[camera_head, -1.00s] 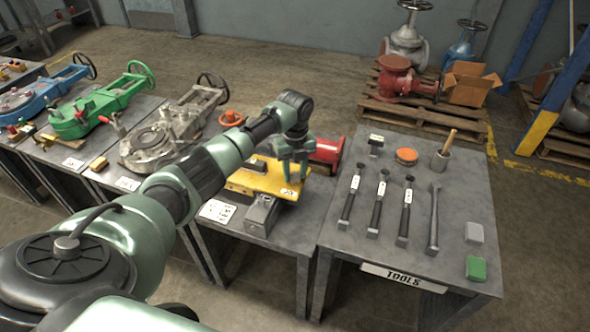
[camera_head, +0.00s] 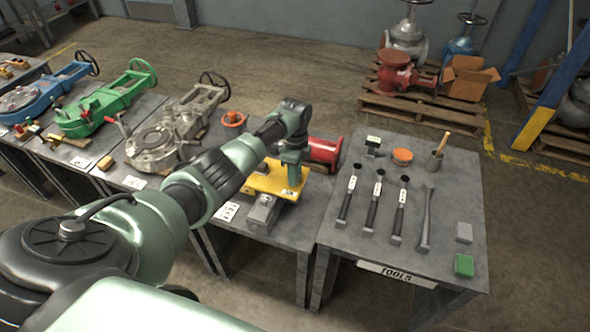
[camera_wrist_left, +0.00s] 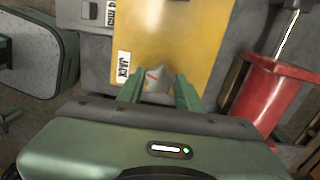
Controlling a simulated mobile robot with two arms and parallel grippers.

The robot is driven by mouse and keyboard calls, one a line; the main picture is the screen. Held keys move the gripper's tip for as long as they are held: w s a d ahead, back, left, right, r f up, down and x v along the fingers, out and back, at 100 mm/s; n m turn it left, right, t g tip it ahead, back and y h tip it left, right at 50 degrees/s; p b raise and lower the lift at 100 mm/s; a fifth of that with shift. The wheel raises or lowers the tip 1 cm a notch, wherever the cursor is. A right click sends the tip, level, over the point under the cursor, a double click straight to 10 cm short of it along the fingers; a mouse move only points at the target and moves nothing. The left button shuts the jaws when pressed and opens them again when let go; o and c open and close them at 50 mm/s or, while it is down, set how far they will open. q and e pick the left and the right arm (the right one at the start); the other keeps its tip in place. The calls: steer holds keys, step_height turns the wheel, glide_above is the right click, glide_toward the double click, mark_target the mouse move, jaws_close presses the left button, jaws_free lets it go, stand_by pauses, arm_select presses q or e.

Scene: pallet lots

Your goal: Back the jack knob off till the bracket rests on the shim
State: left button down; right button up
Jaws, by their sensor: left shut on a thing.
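The yellow bracket (camera_head: 262,180) lies on the middle table, and its plate also shows in the left wrist view (camera_wrist_left: 180,35). My left gripper (camera_head: 290,182) is over the bracket's right front part. In the left wrist view its fingers (camera_wrist_left: 157,92) are shut on the grey jack knob (camera_wrist_left: 154,78), which has a red mark on top. A white label reading JACK is beside it. I cannot make out the shim or any gap under the bracket. My right gripper is not in view.
A grey block (camera_head: 264,214) stands at the bracket's front edge. A red cylindrical part (camera_head: 322,152) lies close behind the gripper, to the right. A grey valve (camera_head: 165,140) is to the left. The tools table (camera_head: 455,205) on the right holds several tools.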

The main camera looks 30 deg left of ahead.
arm_select(q)
steer(key=n, duration=0.2)
steer(key=n+p, duration=0.1)
steer(key=shift+w+r+n, duration=0.1)
steer(key=shift+r+n, duration=0.1)
steer(key=shift+n, duration=0.2)
steer(key=n+p, duration=0.1)
steer(key=n, duration=0.2)
steer(key=shift+n, duration=0.3)
steer(key=n+p, duration=0.1)
steer(key=n, duration=0.5)
steer(key=shift+p, duration=0.4)
steer(key=n+p, duration=0.1)
steer(key=n, duration=0.5)
steer(key=shift+n, duration=0.4)
steer(key=n, duration=0.3)
steer(key=shift+a+n, duration=0.1)
steer(key=shift+n, duration=0.2)
steer(key=n, duration=0.3)
steer(key=shift+n+p, duration=0.3)
steer(key=shift+p, duration=0.05)
steer(key=n, duration=0.5)
steer(key=shift+w, duration=0.1)
steer(key=n, duration=1.5)
steer(key=shift+n, duration=0.3)
